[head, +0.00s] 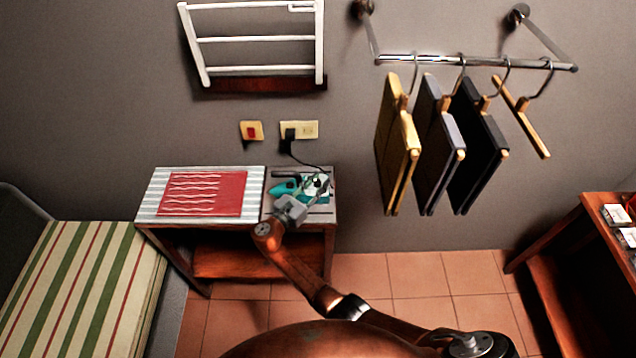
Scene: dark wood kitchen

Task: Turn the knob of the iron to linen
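A teal and white iron (287,188) sits on the grey right part of a small wooden table (150,233) against the wall. Its dark cord runs up to a black plug in the wall socket. My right gripper (308,190) is at the right part of the iron, over or against its top, and partly covers it. The knob and its markings cannot be made out; they are too small or hidden behind the gripper. The fingers are too small to tell whether they are open or shut. My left gripper is not in view.
A striped cover (255,172) with a red patterned cloth (205,194) fills the table's left part. A striped bed or bench (85,285) stands at left. Folded cloths hang on hangers from a wall rail (480,62). A wooden shelf (560,232) is at right. Tiled floor (415,275) lies open between.

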